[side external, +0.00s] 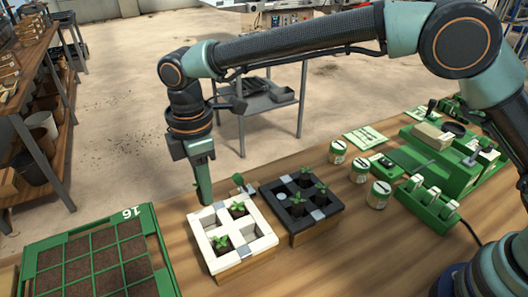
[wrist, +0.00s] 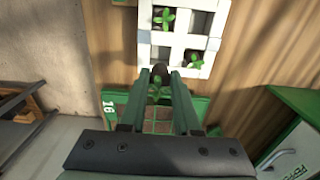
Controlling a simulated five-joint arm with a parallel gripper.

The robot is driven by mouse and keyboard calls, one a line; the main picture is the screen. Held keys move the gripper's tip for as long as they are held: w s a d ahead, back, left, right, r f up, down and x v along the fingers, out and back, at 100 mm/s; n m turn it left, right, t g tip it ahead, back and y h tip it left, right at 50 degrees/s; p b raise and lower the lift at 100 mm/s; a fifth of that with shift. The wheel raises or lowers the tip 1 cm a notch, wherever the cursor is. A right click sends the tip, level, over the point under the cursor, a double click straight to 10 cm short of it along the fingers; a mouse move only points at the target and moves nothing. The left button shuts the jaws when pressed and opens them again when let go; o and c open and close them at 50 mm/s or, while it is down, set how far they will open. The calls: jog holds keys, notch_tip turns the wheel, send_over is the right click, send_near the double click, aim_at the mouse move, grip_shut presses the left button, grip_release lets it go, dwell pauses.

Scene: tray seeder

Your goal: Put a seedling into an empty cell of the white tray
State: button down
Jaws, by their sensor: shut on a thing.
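The white tray (side external: 228,262) stands on the wooden bench with four cells. One seedling (side external: 238,208) sits in a back cell and another (side external: 220,241) in a front cell; the other two cells look empty. My gripper (side external: 205,199) points down at the tray's back left corner. In the wrist view, my gripper (wrist: 160,74) is shut on a seedling (wrist: 158,86), its dark plug between the fingertips at the edge of the white tray (wrist: 180,20). In the side view, the fingers mostly hide the held seedling.
A black tray (side external: 315,229) with several seedlings stands right of the white one. A green tray (side external: 153,235) marked 16, with soil-filled cells, lies at left. Several jars (side external: 379,194) and green equipment (side external: 430,208) stand at right.

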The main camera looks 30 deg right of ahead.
jog(key=shift+f, duration=3.75)
jog(key=c, duration=0.5)
grip_release()
jog(key=shift+c, duration=0.2)
notch_tip(320, 180, up, 12)
jog(key=shift+r, duration=0.1)
